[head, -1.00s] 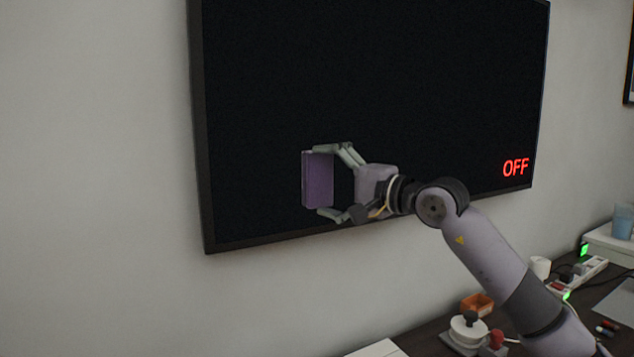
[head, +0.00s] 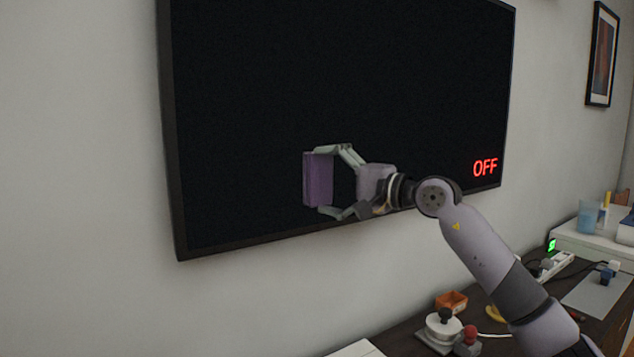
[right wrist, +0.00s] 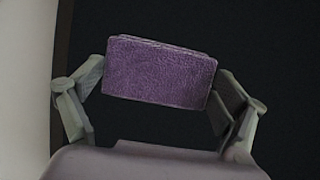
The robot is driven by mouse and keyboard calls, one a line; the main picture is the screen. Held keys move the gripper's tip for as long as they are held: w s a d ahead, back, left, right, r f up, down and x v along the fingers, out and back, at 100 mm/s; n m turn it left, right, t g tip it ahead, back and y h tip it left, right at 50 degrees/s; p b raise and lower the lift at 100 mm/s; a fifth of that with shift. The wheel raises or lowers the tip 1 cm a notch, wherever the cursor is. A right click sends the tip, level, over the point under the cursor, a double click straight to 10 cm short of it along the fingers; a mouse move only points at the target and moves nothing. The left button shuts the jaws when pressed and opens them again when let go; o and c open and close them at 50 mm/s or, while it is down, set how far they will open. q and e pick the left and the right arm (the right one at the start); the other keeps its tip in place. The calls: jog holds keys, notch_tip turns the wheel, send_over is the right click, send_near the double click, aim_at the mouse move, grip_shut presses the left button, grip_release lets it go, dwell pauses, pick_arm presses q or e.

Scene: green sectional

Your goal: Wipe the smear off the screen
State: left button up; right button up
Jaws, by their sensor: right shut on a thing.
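The wall-mounted screen (head: 300,80) is black with red "OFF" text at its lower right; it also fills most of the right wrist view (right wrist: 270,50). No smear can be made out on the part that shows. My right gripper (head: 322,182) is shut on a purple block-like wiper (head: 319,180), in front of the screen's lower part. In the right wrist view the wiper (right wrist: 160,72) sits between both fingers, slightly tilted. I cannot tell whether it touches the screen. My left gripper is not in view.
Below the screen is a dark desk (head: 398,340) with a white round device (head: 443,325), an orange tray (head: 451,301) and a power strip (head: 556,265). A blue cup (head: 587,215) stands at the right. A framed picture (head: 602,55) hangs on the wall.

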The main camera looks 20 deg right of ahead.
aim_at(249, 185)
jog(key=shift+w+d, duration=0.15)
jog(key=shift+d, duration=0.4)
jog(key=shift+s+a, duration=0.25)
jog(key=shift+a, duration=0.95)
jog(key=shift+s+a, duration=0.2)
jog(key=shift+a, duration=1.05)
jog(key=shift+s+a, duration=0.25)
jog(key=shift+a, duration=0.95)
jog(key=shift+s+a+b, duration=0.2)
jog(key=shift+a+b, duration=0.1)
jog(key=shift+a, duration=0.5)
jog(key=shift+s+a, duration=0.15)
jog(key=shift+a, duration=0.55)
jog(key=shift+s+a+f+b, duration=0.15)
jog(key=shift+a+b, duration=0.35)
jog(key=shift+a, duration=0.55)
jog(key=shift+s+a+b, duration=0.15)
jog(key=shift+a+b, duration=0.15)
jog(key=shift+a, duration=0.6)
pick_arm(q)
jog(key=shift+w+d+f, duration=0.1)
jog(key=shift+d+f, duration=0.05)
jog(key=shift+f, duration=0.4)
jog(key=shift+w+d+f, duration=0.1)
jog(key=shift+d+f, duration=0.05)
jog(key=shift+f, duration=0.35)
